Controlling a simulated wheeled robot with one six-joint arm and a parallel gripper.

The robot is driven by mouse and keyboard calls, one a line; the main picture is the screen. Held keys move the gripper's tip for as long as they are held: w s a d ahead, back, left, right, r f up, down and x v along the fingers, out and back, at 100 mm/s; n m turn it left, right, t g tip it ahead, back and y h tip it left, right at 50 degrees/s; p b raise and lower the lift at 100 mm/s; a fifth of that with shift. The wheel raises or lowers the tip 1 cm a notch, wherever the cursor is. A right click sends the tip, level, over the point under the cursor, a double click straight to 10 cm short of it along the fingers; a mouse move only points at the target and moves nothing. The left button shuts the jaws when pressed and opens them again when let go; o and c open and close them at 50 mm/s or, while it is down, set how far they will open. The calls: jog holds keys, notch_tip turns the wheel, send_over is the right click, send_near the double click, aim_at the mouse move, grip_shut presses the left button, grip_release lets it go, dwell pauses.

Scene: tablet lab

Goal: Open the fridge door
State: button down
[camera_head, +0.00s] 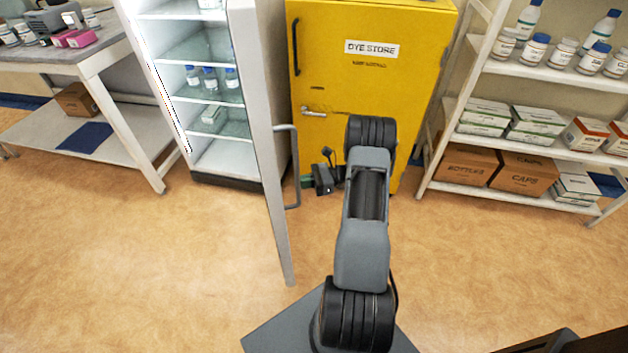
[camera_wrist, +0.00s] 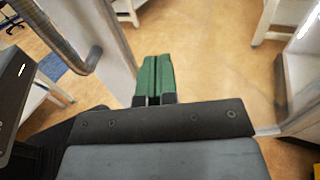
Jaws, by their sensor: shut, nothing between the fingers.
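The white fridge (camera_head: 243,90) stands at the left of the yellow cabinet in the head view, its lit shelves exposed. Its door (camera_head: 268,150) is swung well out toward me and shows nearly edge-on. The grey bar handle (camera_head: 292,165) is on the door's right side. In the wrist view the handle (camera_wrist: 68,42) is at upper left, beside the pale door frame (camera_wrist: 108,45). My gripper (camera_head: 307,181) is low, just right of the handle in the head view. Its green fingers (camera_wrist: 153,78) are together and empty, close to the door frame; I cannot tell whether they touch it.
A yellow dye store cabinet (camera_head: 370,80) stands behind my arm. A shelf rack (camera_head: 470,105) with bottles and boxes is at right. A bench (camera_head: 90,60) with a lower shelf is at left. The floor (camera_head: 150,260) in front of the fridge and bench is clear.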

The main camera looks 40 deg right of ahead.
jog(key=x, duration=0.6)
jog(key=shift+a, duration=0.1)
